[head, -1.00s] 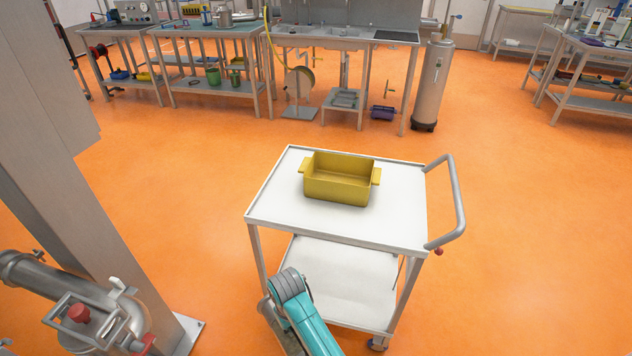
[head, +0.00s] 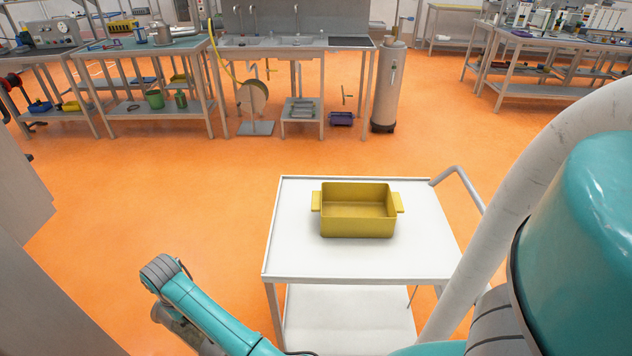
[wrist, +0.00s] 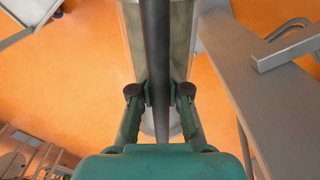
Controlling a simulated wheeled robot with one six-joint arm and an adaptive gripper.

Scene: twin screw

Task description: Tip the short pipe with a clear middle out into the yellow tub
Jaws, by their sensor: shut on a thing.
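The yellow tub (head: 357,222) stands upright on the white trolley's top in the head view. It is open at the top, has a handle at each end, and its visible inside looks empty. In the wrist view, the short pipe with a clear middle (wrist: 178,40) fills the upper centre, with a dark rod along it. My gripper (wrist: 159,95) is shut on that dark rod, one finger on each side. The pipe's far ends are cut off or hidden. In the head view, my arm is at the lower left, apart from the tub, and my gripper cannot be made out.
The white trolley (head: 285,240) has a lower shelf (head: 345,315) and a push handle (head: 462,180) on its right. A grey post (wrist: 235,85) stands close to the pipe in the wrist view. Benches and a steel cylinder (head: 388,85) line the back. Orange floor lies open left of the trolley.

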